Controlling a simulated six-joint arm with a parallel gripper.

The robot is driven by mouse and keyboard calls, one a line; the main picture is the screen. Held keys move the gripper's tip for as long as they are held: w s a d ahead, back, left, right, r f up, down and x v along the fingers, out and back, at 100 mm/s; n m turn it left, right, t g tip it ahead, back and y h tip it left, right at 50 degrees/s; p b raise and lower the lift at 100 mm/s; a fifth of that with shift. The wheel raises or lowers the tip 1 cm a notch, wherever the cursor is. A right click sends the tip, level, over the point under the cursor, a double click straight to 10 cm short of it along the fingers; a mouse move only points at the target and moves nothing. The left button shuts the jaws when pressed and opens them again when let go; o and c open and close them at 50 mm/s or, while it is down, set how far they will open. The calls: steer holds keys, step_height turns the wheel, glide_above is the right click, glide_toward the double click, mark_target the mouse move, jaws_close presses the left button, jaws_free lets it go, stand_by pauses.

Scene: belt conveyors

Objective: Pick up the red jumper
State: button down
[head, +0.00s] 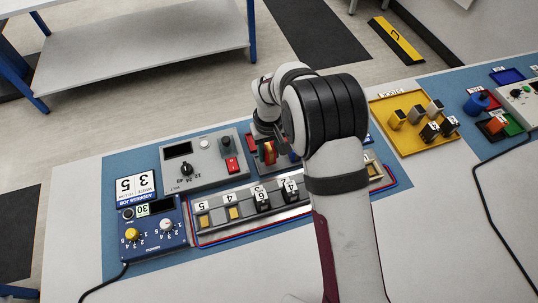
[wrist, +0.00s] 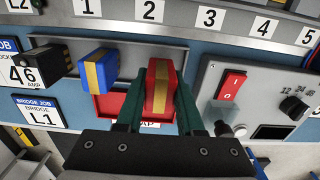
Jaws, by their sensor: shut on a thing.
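The red jumper (wrist: 161,84), a small block with a yellow stripe down its middle, is between the two green fingers of my gripper (wrist: 159,103) in the wrist view. The fingers are shut on its sides. In the head view the red jumper (head: 269,153) shows just below my gripper (head: 266,137), partly covered by my arm. A red tray (wrist: 112,108) lies behind and beneath it in the wrist view; I cannot tell whether the jumper touches the tray.
A blue jumper (wrist: 98,70) with a yellow stripe stands close left of the held one. A black 6 AMP block (wrist: 30,68) is farther left. A grey box with a red switch (wrist: 231,86) and black knob is at right. The numbered rail (head: 238,211) lies in front.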

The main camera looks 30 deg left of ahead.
step_height(320, 180, up, 2)
steer(key=shift+d+r, duration=0.1)
steer(key=w+d+r, duration=0.2)
steer(key=d+r, duration=0.4)
steer(key=d, duration=0.5)
steer(key=shift+d+r, duration=0.2)
steer(key=shift+r, duration=0.05)
steer(key=c, duration=1.2)
jaws_free()
jaws_close()
steer(key=w+d+f, duration=0.1)
steer(key=w+d, duration=0.3)
steer(key=d, duration=0.3)
steer(key=w+d+f, duration=0.1)
steer(key=w+d, duration=0.3)
steer(key=d, duration=0.4)
steer(key=shift+w+f, duration=0.15)
steer(key=shift+f, duration=3.25)
